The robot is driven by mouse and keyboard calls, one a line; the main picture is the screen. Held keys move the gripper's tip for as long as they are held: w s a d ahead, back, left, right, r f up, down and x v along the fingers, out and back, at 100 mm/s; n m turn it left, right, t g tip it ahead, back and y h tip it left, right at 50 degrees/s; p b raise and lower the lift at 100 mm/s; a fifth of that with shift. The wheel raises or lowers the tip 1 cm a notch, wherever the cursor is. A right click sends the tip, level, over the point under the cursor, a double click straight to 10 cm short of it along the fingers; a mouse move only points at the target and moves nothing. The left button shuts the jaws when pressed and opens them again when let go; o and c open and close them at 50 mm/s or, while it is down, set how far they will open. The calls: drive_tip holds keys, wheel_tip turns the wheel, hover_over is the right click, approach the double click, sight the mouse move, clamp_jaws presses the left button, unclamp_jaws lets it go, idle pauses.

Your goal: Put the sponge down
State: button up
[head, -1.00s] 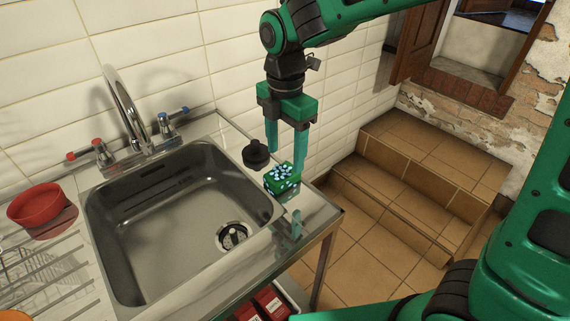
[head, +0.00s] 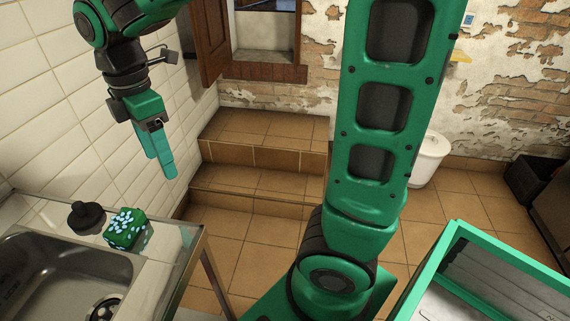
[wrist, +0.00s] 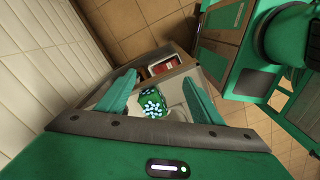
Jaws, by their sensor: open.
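The sponge (head: 126,229) is a green block with pale blue dots. It rests on the steel counter beside the sink's right rim, near the counter's right edge. It also shows between the two fingers in the wrist view (wrist: 152,103). My gripper (head: 162,162) is open and empty, above and apart from the sponge. Its fingers appear nearly edge-on in the head view and spread apart in the wrist view.
A black stopper-like knob (head: 86,216) stands just left of the sponge. The steel sink (head: 60,275) is at lower left. Tiled steps (head: 262,152) lie beyond the counter. A white bin (head: 428,162) stands at the back right. White wall tiles (head: 45,110) run along the left.

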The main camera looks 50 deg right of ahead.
drive_tip(key=s+d+f+m, duration=0.1)
drive_tip(key=s+d+m, duration=0.3)
drive_tip(key=d+m, duration=0.25)
drive_tip(key=s+d+f+m, duration=0.1)
drive_tip(key=s+d+m, duration=0.2)
drive_tip(key=d+m, duration=0.35)
drive_tip(key=s+d+f+m, duration=0.3)
drive_tip(key=s+d+m, duration=0.7)
drive_tip(key=s, duration=0.3)
drive_tip(key=shift+s+d+f+m, duration=0.25)
drive_tip(key=shift+d+f+m, duration=0.1)
drive_tip(key=shift+m, duration=0.35)
drive_tip(key=shift+w+f, duration=0.25)
drive_tip(key=shift+w, duration=0.35)
drive_tip(key=shift+o, duration=0.5)
